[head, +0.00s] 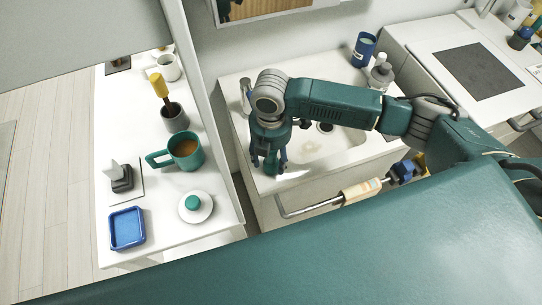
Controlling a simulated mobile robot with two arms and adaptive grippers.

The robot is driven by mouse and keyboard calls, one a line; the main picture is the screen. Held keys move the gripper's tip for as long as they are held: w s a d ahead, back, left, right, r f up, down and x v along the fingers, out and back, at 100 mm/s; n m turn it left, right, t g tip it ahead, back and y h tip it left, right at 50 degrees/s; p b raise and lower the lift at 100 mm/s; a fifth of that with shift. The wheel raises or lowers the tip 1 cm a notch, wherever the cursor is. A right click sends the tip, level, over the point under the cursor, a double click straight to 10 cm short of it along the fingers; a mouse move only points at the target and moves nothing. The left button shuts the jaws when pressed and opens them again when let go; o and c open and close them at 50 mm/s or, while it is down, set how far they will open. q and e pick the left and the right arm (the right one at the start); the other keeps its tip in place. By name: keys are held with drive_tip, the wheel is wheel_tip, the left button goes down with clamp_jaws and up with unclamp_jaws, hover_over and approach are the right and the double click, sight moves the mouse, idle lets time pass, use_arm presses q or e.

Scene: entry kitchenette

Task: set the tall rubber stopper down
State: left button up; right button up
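My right gripper (269,160) points down over the left front part of the white sink counter. Its fingers are closed around a small teal-green piece, which looks like the tall rubber stopper (271,165). The fingers cover most of it, and I cannot tell whether its bottom touches the counter. My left gripper is not in view.
The sink basin (335,147) lies right of the gripper. A blue cup (364,49) and a bottle (381,75) stand behind it. Left, beyond a partition, a counter holds a teal mug (186,152), a white saucer (197,217) with a green knob, and a blue tray (127,228).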

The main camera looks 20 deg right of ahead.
wheel_tip(320, 180, up, 11)
drive_tip(key=shift+r+b, duration=0.2)
drive_tip(key=shift+b, duration=0.85)
drive_tip(key=shift+r, duration=0.5)
